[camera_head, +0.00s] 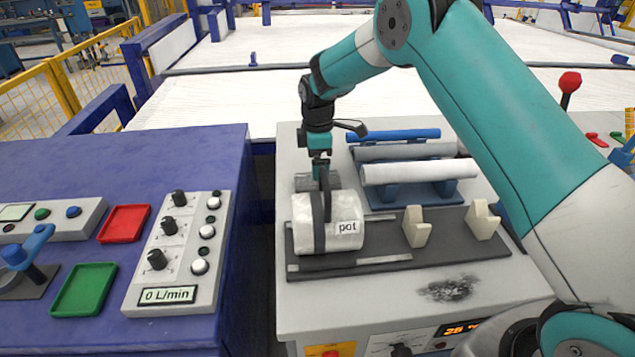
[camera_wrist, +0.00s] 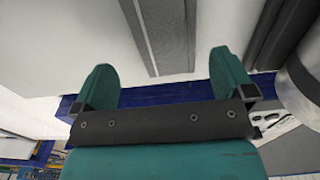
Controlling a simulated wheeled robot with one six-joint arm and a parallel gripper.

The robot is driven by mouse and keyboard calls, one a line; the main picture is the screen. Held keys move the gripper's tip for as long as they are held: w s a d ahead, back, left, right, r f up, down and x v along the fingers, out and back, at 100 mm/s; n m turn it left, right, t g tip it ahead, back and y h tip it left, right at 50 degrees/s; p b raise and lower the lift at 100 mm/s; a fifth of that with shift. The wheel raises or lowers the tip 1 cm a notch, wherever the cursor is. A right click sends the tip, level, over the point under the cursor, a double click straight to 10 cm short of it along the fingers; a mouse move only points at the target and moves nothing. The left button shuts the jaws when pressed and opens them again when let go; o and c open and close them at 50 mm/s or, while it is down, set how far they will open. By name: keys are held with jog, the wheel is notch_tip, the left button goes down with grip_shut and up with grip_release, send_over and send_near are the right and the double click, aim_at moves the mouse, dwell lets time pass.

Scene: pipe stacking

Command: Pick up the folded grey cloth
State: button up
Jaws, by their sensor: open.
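A flat grey piece that looks like the folded grey cloth (camera_head: 303,183) lies on the light worktop, just behind the white cylinder labelled "pot" (camera_head: 300,224). In the wrist view a grey two-toned strip (camera_wrist: 162,35), probably the same cloth, lies on the pale surface between and beyond my fingers. My gripper (camera_head: 320,172) points down close to the cloth and partly covers it. In the wrist view my gripper (camera_wrist: 164,82) has its two teal fingers wide apart with nothing between them. I cannot tell how high the fingertips are above the cloth.
The pot lies on a dark base (camera_head: 370,258) with two cream supports (camera_head: 416,228) to its right. A blue rack (camera_head: 404,194) of blue, grey and white pipes stands behind. A blue table (camera_head: 90,165) with a control panel (camera_head: 180,240) is at left.

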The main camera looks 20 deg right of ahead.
jog(key=shift+s+a+f+p, duration=0.1)
jog(key=shift+f+p, duration=0.1)
jog(key=shift+f, duration=0.8)
jog(key=shift+s+f+p, duration=0.15)
jog(key=shift+f+p, duration=0.05)
jog(key=shift+f, duration=0.75)
jog(key=shift+s+a+f+p, duration=0.1)
jog(key=shift+f+p, duration=0.1)
jog(key=shift+f, duration=0.8)
jog(key=c, duration=0.9)
